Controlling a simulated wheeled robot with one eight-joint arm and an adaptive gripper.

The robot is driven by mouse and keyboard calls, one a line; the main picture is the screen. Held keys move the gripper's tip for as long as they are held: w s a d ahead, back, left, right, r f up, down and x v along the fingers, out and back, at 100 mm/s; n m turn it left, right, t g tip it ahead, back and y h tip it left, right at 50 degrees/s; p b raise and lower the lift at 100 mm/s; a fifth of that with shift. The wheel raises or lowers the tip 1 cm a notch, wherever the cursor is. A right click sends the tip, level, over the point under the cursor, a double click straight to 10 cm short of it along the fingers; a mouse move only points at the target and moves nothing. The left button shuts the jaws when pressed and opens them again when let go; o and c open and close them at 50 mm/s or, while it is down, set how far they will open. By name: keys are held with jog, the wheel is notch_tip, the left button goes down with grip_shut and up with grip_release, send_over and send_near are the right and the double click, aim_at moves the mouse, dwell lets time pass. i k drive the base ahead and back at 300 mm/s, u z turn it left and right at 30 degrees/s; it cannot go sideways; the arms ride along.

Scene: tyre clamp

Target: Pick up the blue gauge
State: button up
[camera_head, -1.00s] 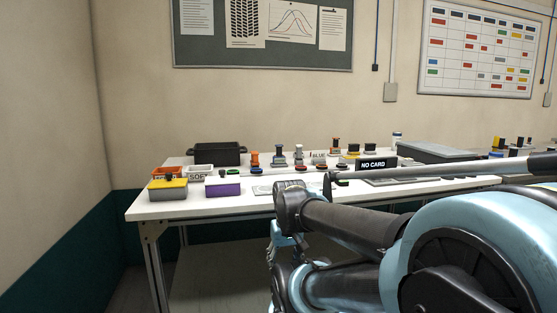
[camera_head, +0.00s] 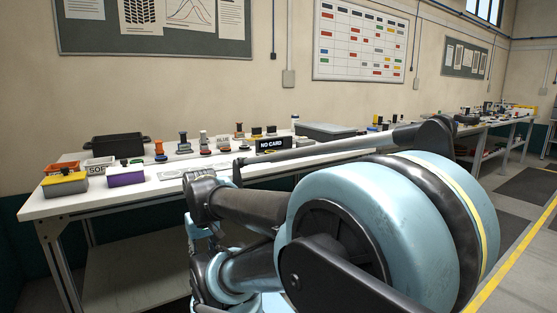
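No gauge that I can clearly name as blue stands out at this size. Several small upright tools stand in a row on the white workbench (camera_head: 50,208). One with a dark, bluish-grey body (camera_head: 183,143) stands right of an orange-topped one (camera_head: 160,150); I cannot tell whether either is the gauge. My folded arm fills the lower middle and hides part of the bench. I cannot make out my gripper's fingers.
A yellow-topped grey box (camera_head: 65,184), a purple-and-white box (camera_head: 126,176) and a black bin (camera_head: 118,145) are at the bench's left end. Open floor lies at far right.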

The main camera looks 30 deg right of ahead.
aim_at(185, 146)
jog(key=u, duration=0.05)
jog(key=k, duration=1.3)
jog(key=z, duration=0.3)
jog(key=i, duration=1.9)
jog(key=z, duration=0.7)
